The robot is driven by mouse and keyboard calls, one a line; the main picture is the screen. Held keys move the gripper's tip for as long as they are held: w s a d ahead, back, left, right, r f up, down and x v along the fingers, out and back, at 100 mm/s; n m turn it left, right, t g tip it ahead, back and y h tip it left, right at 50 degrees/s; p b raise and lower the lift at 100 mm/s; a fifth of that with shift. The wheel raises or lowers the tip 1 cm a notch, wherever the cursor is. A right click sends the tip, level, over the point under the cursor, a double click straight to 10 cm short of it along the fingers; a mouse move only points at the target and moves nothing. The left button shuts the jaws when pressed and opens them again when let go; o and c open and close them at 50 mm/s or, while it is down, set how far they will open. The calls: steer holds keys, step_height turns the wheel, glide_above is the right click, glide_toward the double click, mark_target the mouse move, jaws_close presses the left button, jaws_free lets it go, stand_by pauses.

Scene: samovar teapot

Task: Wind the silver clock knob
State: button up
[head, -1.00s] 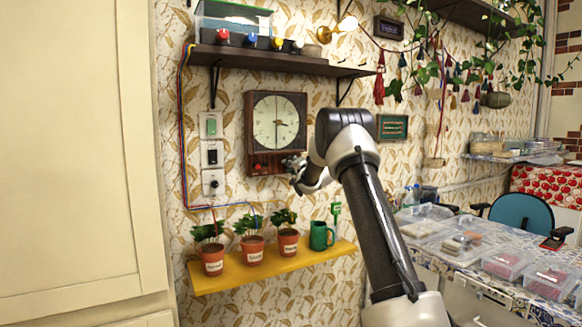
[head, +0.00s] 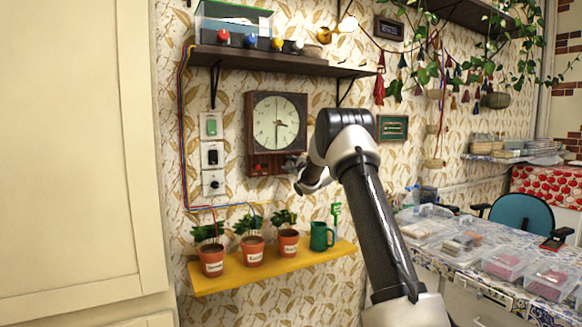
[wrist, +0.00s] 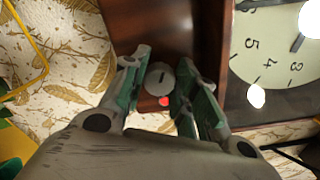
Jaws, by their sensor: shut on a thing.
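The wall clock (head: 277,122) has a dark wooden case and a pale round dial. It also shows in the wrist view (wrist: 213,25). The silver clock knob (wrist: 160,78) is a small round knob with a dark line across its face, on the lower wooden panel. My gripper (wrist: 161,68) is shut on it, with one green-lined finger on each side. In the head view my gripper (head: 293,164) is at the clock's lower right corner and the silver knob cannot be made out there.
A small red part (wrist: 165,101) sits just beside the silver knob. Wall switches (head: 212,155) are left of the clock. A yellow shelf (head: 275,268) with potted plants and a green mug (head: 320,237) is below. A dark shelf (head: 275,62) is above.

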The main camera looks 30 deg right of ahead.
steer(key=m, duration=0.5)
steer(key=shift+f, duration=0.1)
stand_by(0.4)
steer(key=o, duration=1)
steer(key=s, duration=1.2)
steer(key=shift+d, duration=0.25)
